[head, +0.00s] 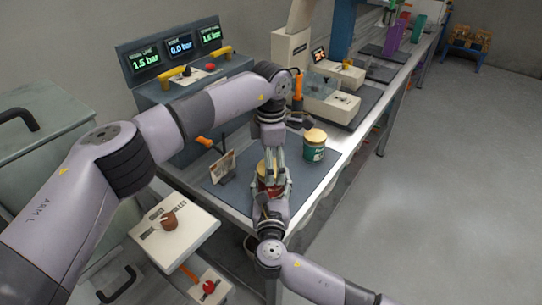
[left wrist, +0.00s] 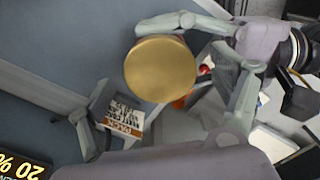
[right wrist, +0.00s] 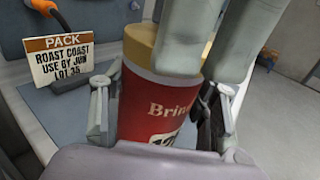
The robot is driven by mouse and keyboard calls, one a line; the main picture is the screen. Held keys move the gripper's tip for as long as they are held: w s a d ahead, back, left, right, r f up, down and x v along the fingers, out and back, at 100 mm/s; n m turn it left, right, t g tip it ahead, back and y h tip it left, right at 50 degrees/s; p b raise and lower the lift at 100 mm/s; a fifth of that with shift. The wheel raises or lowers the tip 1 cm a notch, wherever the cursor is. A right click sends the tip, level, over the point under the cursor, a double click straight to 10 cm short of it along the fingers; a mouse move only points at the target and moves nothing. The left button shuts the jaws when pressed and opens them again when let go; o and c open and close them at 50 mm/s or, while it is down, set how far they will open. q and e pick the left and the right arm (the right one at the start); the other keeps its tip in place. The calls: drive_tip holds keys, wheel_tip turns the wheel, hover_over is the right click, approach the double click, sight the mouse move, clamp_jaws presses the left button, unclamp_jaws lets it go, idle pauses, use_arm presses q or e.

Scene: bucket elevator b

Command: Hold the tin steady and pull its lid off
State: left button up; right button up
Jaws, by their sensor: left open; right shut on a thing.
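A red tin (right wrist: 150,108) stands upright on the grey-blue bench mat, its label partly reading "Brin". Its round gold lid (left wrist: 160,68) is on top and also shows in the right wrist view (right wrist: 139,43). My right gripper (head: 272,186) is shut on the tin's sides, one finger on each side. My left gripper (head: 270,170) comes down from above, open, its fingers beside the lid. In the right wrist view the left fingers (right wrist: 208,50) hide part of the lid and the tin's upper right. Whether they touch the lid cannot be told.
A green tin (head: 314,146) with a gold lid stands just right of my grippers. A card marked "PACK, ROAST COAST" (right wrist: 66,62) stands left of the tin. A machine with pressure displays (head: 180,48) is behind. Mat (head: 222,190) is clear at the front.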

use_arm(q)
drive_tip(key=shift+c, duration=0.6)
drive_tip(key=c, duration=1.3)
drive_tip(key=shift+o, duration=0.2)
drive_tip(key=shift+r, duration=0.3)
drive_tip(key=shift+r, duration=0.95)
drive_tip(key=shift+r, duration=2)
use_arm(e)
drive_tip(key=o, duration=1.8)
drive_tip(key=shift+c, duration=0.2)
